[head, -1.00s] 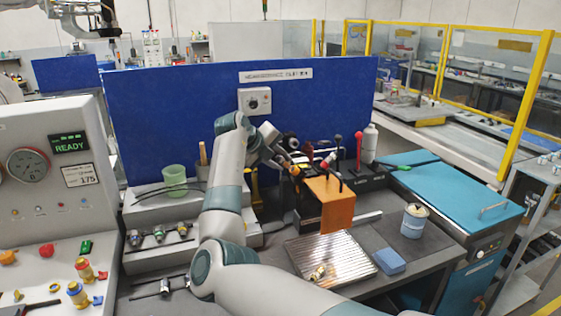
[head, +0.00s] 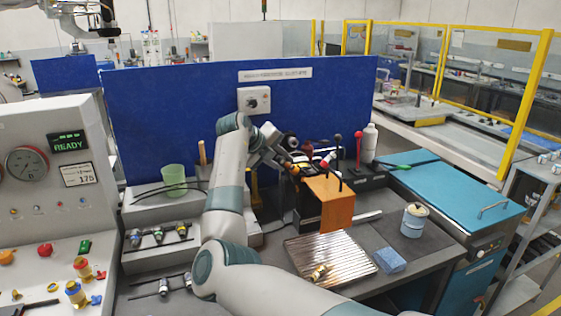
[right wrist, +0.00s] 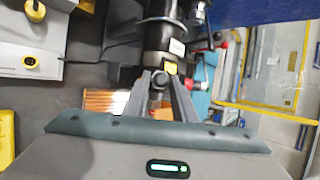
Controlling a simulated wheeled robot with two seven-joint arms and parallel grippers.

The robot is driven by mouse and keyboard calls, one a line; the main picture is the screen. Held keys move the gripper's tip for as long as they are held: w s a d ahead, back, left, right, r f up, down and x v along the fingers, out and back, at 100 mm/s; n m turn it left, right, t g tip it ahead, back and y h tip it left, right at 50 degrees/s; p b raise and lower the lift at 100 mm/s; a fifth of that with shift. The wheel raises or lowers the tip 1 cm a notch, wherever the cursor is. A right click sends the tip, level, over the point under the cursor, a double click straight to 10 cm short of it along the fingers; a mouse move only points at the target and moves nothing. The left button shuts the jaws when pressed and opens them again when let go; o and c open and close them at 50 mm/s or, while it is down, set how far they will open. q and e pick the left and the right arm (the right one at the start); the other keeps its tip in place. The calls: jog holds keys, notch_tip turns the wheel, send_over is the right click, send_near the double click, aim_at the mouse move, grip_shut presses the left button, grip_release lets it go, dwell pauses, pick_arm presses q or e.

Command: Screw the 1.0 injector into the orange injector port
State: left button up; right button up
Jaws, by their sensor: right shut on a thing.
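My right gripper (head: 291,165) is at the dark fixture behind the orange block (head: 330,204). In the right wrist view its two fingers (right wrist: 158,88) are shut on a small grey-and-dark part, seemingly an injector (right wrist: 156,97). Its far end lies in line with a black cylinder (right wrist: 158,62) bearing a yellow label; I cannot tell whether they touch or are threaded. The held part's marking is unreadable. No port is clearly identifiable as the orange one; the gripper and fixture hide that spot. My left gripper is not in view.
Several injector-like parts (head: 158,235) lie on the grey stepped rack at left. A ridged silver tray (head: 330,254) holds a small brass part (head: 318,272). A blue sponge (head: 390,261), a tin (head: 414,221) and a green cup (head: 173,176) stand nearby. A blue panel (head: 180,110) closes the back.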

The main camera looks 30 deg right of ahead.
aim_at(283, 163)
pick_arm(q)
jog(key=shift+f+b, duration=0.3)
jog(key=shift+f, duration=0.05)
pick_arm(e)
jog(key=shift+s+d+f, duration=0.1)
jog(key=shift+d+f, duration=0.35)
jog(key=shift+f, duration=0.05)
jog(key=o, duration=1.2)
jog(key=shift+c, duration=0.2)
jog(key=b+v, duration=0.2)
jog(key=v, duration=0.4)
jog(key=shift+f, duration=0.1)
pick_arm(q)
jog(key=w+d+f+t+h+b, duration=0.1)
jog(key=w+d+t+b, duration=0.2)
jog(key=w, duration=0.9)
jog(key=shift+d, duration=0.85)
pick_arm(e)
jog(key=v, duration=1.1)
jog(key=shift+r, duration=0.25)
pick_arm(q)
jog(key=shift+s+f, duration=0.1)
pick_arm(e)
jog(key=shift+a, duration=0.15)
